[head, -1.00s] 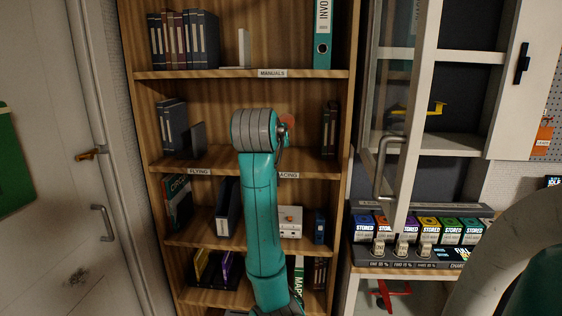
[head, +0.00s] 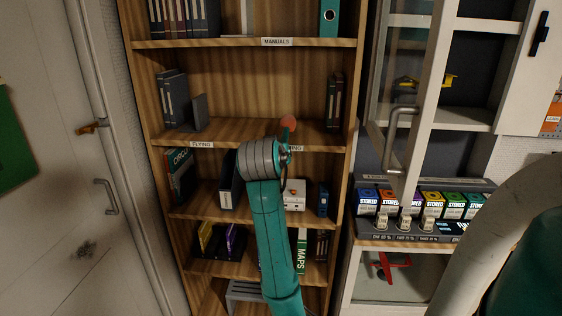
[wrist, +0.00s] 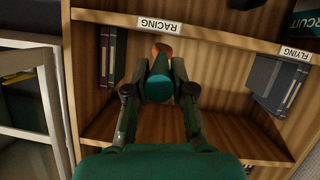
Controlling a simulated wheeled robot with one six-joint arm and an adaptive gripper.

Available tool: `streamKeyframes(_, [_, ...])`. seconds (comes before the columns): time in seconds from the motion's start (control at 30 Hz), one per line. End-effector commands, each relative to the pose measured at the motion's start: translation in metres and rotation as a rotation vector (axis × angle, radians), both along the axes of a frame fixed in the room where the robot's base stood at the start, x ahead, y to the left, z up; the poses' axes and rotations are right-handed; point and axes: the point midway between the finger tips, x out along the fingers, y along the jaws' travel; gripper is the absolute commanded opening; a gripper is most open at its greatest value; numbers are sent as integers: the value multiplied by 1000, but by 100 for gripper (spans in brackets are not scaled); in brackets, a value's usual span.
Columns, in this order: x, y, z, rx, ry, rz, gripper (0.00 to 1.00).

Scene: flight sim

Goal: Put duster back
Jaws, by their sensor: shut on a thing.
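The duster has a teal handle and an orange-red end. In the wrist view its round teal part (wrist: 160,88) sits between the fingers of my gripper (wrist: 160,76), which is shut on it. Its orange-red end (wrist: 162,50) shows beyond the fingers. In the head view the duster's orange-red end (head: 289,122) sticks up above my arm, in front of the shelf labelled FLYING and RACING (head: 235,131). My arm hides the gripper in the head view. I cannot tell whether the duster touches the shelf.
The FLYING and RACING shelf has dark binders (head: 176,100) at left and slim books (head: 333,100) at right, with bare room between. The MANUALS shelf (head: 215,44) is above; fuller shelves are below. A glass cabinet door (head: 408,90) stands open at right.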

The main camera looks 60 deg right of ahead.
Motion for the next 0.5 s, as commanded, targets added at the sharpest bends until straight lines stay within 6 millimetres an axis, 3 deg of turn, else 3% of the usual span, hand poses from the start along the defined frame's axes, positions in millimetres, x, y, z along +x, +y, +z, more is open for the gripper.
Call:
streamKeyframes(0.13, [0,0,-21,1,3,1,0])
streamKeyframes(0.37, [0,0,-25,0,0,0,0])
streamKeyframes(0.4, [0,0,-25,0,1,0,28])
streamKeyframes(0.5, [0,0,-25,0,1,0,48])
